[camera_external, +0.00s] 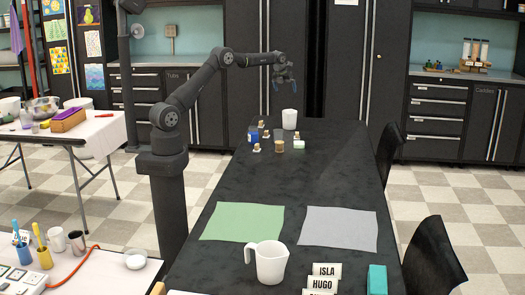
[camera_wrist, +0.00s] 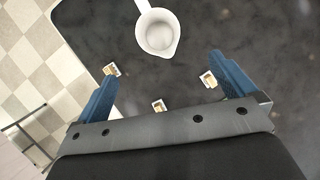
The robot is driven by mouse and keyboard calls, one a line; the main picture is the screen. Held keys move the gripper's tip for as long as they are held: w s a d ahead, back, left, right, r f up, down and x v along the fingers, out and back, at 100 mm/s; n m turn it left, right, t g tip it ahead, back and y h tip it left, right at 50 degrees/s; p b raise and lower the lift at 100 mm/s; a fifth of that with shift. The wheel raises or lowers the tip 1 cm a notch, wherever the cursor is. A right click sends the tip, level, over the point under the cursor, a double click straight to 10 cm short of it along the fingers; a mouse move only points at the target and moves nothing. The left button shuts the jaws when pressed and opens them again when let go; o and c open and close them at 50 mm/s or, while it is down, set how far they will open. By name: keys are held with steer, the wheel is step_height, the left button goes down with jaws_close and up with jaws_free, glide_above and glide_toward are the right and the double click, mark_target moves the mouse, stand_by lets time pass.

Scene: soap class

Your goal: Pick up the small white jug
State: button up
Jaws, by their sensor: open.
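A small white jug (camera_external: 289,120) stands upright near the far end of the dark table. In the wrist view the jug (camera_wrist: 158,35) shows from above at the top centre, with its handle pointing up and a spout at its lower right. My gripper (camera_external: 286,82) is held above the far end of the table, over the jug's area and apart from it. In the wrist view its two blue fingers are wide apart, with nothing between the tips (camera_wrist: 162,78). A larger white jug (camera_external: 271,265) with a handle on its left stands at the near end.
A green mat (camera_external: 243,221) and a grey mat (camera_external: 340,228) lie bare. Name cards (camera_external: 322,283) and a teal box (camera_external: 377,279) are nearest.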

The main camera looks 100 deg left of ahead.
glide_toward(289, 111)
step_height(289, 111, down, 3)
steer(key=w+d, duration=0.2)
steer(key=d, duration=0.1)
steer(key=shift+s+x, duration=0.15)
steer(key=shift+x, duration=1.15)
steer(key=shift+s+x, duration=0.15)
steer(key=shift+x, duration=1.15)
steer(key=c, duration=1.1)
steer(key=shift+c, duration=0.2)
